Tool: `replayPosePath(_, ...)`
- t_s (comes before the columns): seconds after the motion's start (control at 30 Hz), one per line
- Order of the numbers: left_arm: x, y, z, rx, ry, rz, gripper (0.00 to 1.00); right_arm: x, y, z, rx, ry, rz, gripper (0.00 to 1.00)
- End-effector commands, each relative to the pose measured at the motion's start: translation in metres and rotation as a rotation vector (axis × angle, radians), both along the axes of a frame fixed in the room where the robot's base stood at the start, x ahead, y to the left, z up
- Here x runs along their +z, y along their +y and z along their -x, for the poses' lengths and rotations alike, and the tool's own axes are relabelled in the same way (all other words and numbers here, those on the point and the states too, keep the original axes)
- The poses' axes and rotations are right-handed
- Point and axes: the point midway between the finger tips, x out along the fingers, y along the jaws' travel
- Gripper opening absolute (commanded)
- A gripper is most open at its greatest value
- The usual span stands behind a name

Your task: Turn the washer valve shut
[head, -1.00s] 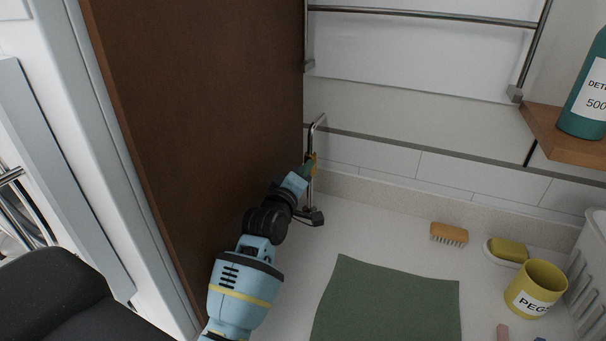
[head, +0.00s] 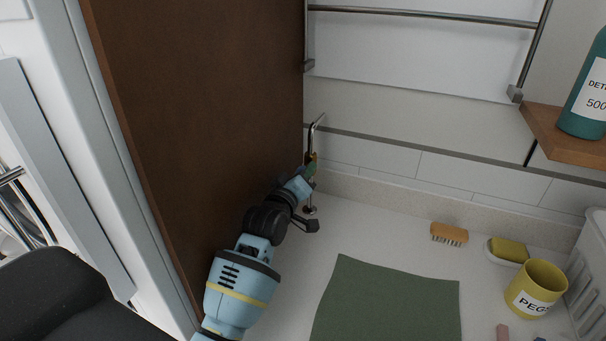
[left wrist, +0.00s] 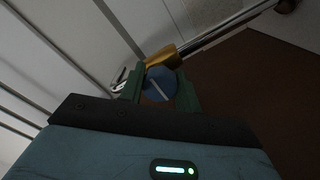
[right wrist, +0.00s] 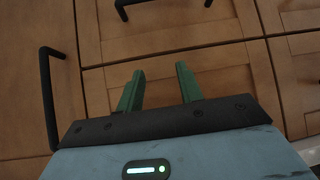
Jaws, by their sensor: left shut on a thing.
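The washer valve has a brass body on a chrome pipe (head: 312,137) that stands by the edge of the brown panel. In the left wrist view its brass body (left wrist: 164,57) sits behind a round blue knob (left wrist: 160,84) with a pale line on it. The line slants roughly across the direction of the pipe. My left gripper (head: 309,172) is shut on the knob, with a green finger on each side of it (left wrist: 160,92). In the head view the gripper mostly hides the knob. My right gripper (right wrist: 158,85) is open and empty, facing wooden cabinet doors.
The brown panel (head: 195,120) stands close along the left of my left arm. A green cloth (head: 390,305), a brush (head: 449,233), a soap dish (head: 506,251) and a yellow peg pot (head: 537,289) are on the counter to the right. A rail (head: 425,15) hangs above.

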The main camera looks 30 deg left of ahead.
Motion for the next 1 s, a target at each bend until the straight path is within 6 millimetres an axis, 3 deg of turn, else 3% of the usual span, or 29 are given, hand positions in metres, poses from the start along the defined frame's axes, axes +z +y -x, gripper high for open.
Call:
replayPosePath(0.1,0.003,0.0,0.0,0.001,-0.005,-0.004,0.1,0.0,0.0,0.0,0.0,-0.001,0.0,0.36)
replayPosePath(0.13,0.002,0.0,0.0,0.001,-0.005,-0.004,0.35,0.0,0.0,0.0,0.0,-0.001,0.0,0.36)
replayPosePath(0.3,0.002,0.0,0.0,0.001,-0.003,-0.002,0.54,0.0,0.0,0.0,0.0,-0.001,0.0,0.36)
replayPosePath(0.67,0.0,0.0,0.004,0.0,0.0,0.0,0.54,-0.001,0.0,0.001,0.0,0.002,0.0,0.36)
replayPosePath(1.0,-0.001,-0.003,0.048,0.001,0.001,-0.001,0.54,-0.005,0.0,0.004,0.0,0.014,-0.001,0.36)
